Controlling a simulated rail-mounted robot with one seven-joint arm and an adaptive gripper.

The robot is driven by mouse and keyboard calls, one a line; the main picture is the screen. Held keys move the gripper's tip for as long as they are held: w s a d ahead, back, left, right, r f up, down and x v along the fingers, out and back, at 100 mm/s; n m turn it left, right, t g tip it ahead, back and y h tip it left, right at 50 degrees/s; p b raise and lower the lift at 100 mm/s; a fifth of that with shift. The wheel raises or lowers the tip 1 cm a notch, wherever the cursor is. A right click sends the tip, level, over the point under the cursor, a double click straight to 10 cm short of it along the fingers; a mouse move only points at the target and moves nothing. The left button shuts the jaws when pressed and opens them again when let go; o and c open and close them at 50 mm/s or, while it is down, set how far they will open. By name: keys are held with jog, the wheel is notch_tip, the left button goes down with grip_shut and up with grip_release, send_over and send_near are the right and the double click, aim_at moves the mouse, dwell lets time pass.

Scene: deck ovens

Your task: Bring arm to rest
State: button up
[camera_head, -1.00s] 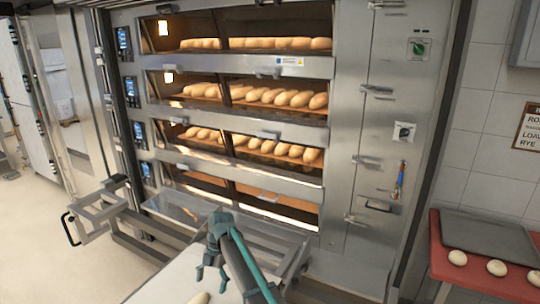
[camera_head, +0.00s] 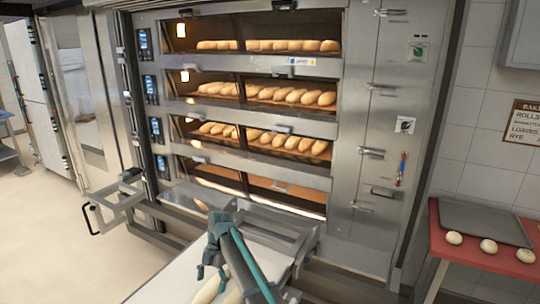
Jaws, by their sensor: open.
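My gripper (camera_head: 211,274) is at the bottom centre of the head view, at the end of my teal and grey arm (camera_head: 245,262). Its fingers are apart and point down over a pale loading surface (camera_head: 172,284). Pale dough loaves (camera_head: 208,290) lie on that surface under and beside the gripper, partly cut off by the frame and partly hidden by the arm. I see nothing held between the fingers.
The deck oven (camera_head: 345,170) stands ahead, with baked loaves (camera_head: 290,95) on its upper three decks and an empty-looking lowest deck. A metal loader frame (camera_head: 120,205) is in front. A red table (camera_head: 448,223) at right bears a dark tray (camera_head: 480,218) and dough balls (camera_head: 488,246).

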jog(key=s+d+f+m+h+b, duration=0.1)
jog(key=s+d+f+m, duration=0.4)
jog(key=d+f+m, duration=0.3)
jog(key=s+d+f+m+t+b, duration=0.1)
jog(key=s+d+f+m+b, duration=0.1)
jog(key=s+d+f+m, duration=0.65)
jog(key=s+d+f+m+h+b, duration=0.15)
jog(key=d+f+m, duration=0.4)
jog(key=f, duration=0.55)
jog(key=s+d+f+m+g+b, duration=0.1)
jog(key=s+d+f, duration=0.4)
jog(key=s, duration=0.5)
jog(key=s+d+f+m+g+b, duration=0.1)
jog(key=s+d+f+m, duration=0.3)
jog(key=s, duration=0.6)
jog(key=s+d+f+m+g+b, duration=0.2)
jog(key=s+d+f, duration=0.4)
jog(key=s, duration=0.4)
jog(key=shift+s+d+f+b, duration=0.3)
jog(key=shift+s+f+b, duration=0.05)
jog(key=shift+f+b, duration=0.4)
